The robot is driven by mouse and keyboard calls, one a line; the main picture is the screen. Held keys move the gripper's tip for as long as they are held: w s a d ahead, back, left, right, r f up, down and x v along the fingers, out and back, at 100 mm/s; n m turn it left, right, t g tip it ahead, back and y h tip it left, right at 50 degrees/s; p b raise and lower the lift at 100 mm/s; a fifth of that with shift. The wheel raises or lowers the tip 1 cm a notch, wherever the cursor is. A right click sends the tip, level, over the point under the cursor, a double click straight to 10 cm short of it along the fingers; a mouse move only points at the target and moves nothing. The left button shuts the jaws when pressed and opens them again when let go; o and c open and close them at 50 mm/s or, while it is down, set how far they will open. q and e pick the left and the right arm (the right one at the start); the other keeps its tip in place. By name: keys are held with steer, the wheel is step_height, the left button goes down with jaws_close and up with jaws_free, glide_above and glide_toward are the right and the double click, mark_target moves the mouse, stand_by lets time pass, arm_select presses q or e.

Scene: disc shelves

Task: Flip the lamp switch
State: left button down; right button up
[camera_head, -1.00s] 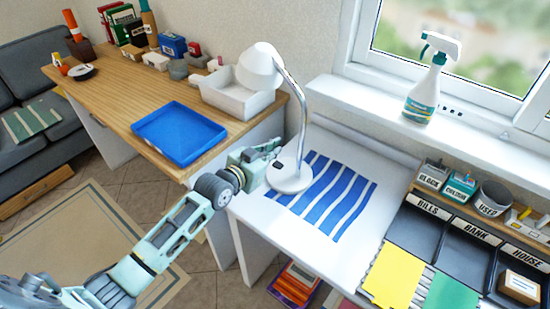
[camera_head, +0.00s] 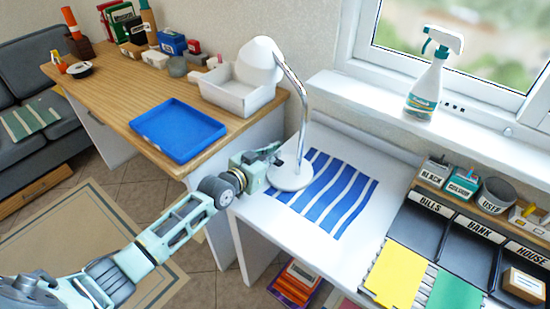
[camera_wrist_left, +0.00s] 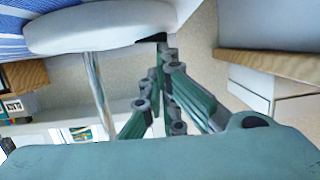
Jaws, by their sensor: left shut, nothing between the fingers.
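A white desk lamp (camera_head: 290,179) with a round base, a curved chrome stem and a white shade stands upright on the white desk. Its base also shows in the left wrist view (camera_wrist_left: 90,27). A small dark switch (camera_wrist_left: 150,40) sits at the edge of that base. My left gripper (camera_head: 272,153) is shut and empty beside the lamp base, on its left. In the left wrist view, its fingertips (camera_wrist_left: 164,42) are right at the switch; I cannot tell whether they touch it. In the head view the fingers hide the switch. My right gripper is out of view.
A blue tray (camera_head: 179,131) and a white bin (camera_head: 238,98) stand on the wooden desk behind my left arm. A blue-striped mat (camera_head: 335,200) lies beside the lamp. A spray bottle (camera_head: 424,90) stands on the windowsill. Labelled black trays (camera_head: 418,232) are at the right.

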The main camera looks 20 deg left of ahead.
arm_select(q)
steer(key=shift+a+p, duration=0.1)
steer(key=shift+p, duration=0.3)
steer(key=r+p, duration=0.3)
steer(key=r, duration=0.1)
steer(key=shift+w+a, duration=0.2)
steer(key=shift+w, duration=0.05)
steer(key=v, duration=1)
steer(key=shift+a, duration=0.4)
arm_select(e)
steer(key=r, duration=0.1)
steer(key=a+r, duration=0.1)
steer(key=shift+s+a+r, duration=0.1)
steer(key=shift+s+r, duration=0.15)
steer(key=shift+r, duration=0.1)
arm_select(q)
steer(key=shift+f, duration=0.1)
